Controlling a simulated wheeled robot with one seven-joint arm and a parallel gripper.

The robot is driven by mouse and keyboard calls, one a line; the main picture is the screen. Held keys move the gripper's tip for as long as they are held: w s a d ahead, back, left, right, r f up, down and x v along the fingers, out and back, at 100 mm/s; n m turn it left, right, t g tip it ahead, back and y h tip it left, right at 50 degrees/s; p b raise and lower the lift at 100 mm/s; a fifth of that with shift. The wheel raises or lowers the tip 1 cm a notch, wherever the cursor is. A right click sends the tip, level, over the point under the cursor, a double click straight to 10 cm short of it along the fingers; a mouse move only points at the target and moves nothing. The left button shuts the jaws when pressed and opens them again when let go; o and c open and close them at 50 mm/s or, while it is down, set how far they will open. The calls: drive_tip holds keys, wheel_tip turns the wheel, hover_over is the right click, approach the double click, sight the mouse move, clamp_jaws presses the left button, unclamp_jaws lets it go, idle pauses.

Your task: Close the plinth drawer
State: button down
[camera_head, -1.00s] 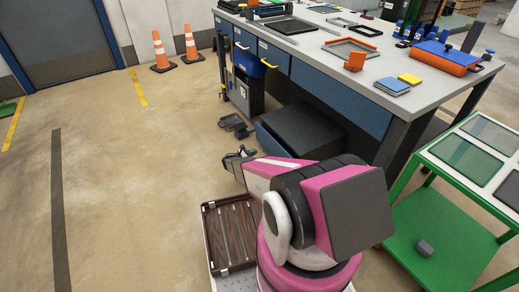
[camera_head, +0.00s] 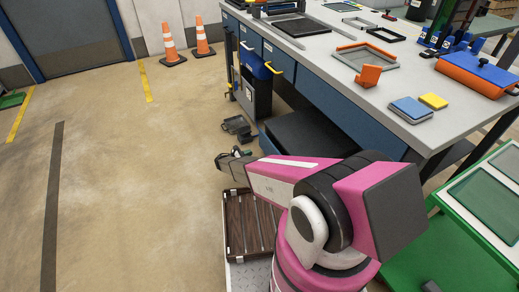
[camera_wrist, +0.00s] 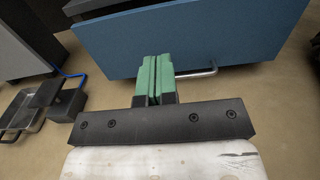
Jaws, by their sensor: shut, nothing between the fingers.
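The plinth drawer is the low dark box (camera_head: 305,135) with a blue front, under the workbench in the head view. It stands out from under the bench. In the wrist view its wide blue front (camera_wrist: 225,38) fills the upper right, with a silver bar handle (camera_wrist: 205,72) low on it. My gripper (camera_wrist: 154,75) has green fingers pressed together, empty. They overlap the lower part of the front, just left of the handle; I cannot tell whether they touch it. In the head view my gripper (camera_head: 222,160) is small, left of the drawer, and my arm hides part of the scene.
The workbench (camera_head: 330,50) holds trays and tools. Small dark bins (camera_head: 238,127) lie on the floor left of the drawer and also show in the wrist view (camera_wrist: 45,105). A green cart (camera_head: 465,225) stands at right. The floor at left is clear; cones (camera_head: 172,45) stand far back.

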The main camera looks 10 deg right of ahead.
drive_tip(key=x, duration=1.3)
drive_tip(key=shift+x, duration=1.3)
drive_tip(key=shift+a, duration=0.1)
drive_tip(key=v, duration=1.4)
approach(266, 139)
drive_tip(key=x, duration=1)
drive_tip(key=shift+s+d+r, duration=0.1)
drive_tip(key=shift+d+r, duration=0.1)
drive_tip(key=shift+d, duration=0.1)
